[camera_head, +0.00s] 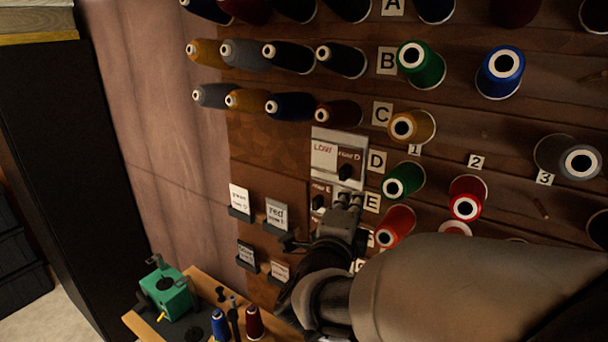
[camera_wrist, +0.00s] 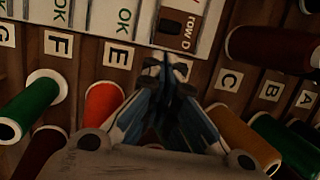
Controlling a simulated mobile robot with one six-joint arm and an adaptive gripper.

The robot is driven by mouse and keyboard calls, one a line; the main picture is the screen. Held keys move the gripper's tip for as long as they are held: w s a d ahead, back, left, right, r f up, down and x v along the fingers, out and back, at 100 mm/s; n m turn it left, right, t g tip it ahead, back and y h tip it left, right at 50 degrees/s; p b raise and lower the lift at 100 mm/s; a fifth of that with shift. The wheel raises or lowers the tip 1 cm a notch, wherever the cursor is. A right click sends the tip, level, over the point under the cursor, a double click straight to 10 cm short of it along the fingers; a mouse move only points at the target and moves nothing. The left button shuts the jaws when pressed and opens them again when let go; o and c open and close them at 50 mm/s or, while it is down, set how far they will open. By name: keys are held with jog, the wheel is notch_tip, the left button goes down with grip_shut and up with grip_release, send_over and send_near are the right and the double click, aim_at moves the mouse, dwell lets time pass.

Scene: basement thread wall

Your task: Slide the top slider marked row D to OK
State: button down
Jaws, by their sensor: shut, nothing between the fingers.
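The row D slider (camera_head: 349,162) is a brown plate with a dark knob, at the right end of its white panel on the thread wall. Red LOW lettering (camera_head: 323,150) shows uncovered to its left. In the wrist view the row D plate (camera_wrist: 184,30) is at the top, beyond my fingertips. My gripper (camera_head: 348,197) is shut and empty, just below the row D knob in the head view. Its fingertips also show in the wrist view (camera_wrist: 166,68). I cannot tell whether they touch anything. Green OK lettering (camera_wrist: 124,21) shows on the neighbouring panel, beside the E label.
A row E slider (camera_head: 320,195) sits just below, partly hidden by my gripper. Thread spools, such as the green one (camera_head: 404,181) and red one (camera_head: 395,226), stick out close on the right. Card holders (camera_head: 240,202) are at left. A bench with a green device (camera_head: 165,289) stands below.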

aim_at(360, 175)
jog(key=p+x, duration=0.1)
jog(key=x, duration=0.6)
jog(key=shift+a, duration=0.1)
jog(key=w+a, duration=0.1)
jog(key=a, duration=0.1)
jog(key=w+a+b, duration=0.1)
jog(key=w+a, duration=0.1)
jog(key=w+a+b, duration=0.1)
jog(key=a, duration=0.1)
jog(key=shift+w+a, duration=0.1)
jog(key=shift+w, duration=0.15)
jog(key=shift+s, duration=0.1)
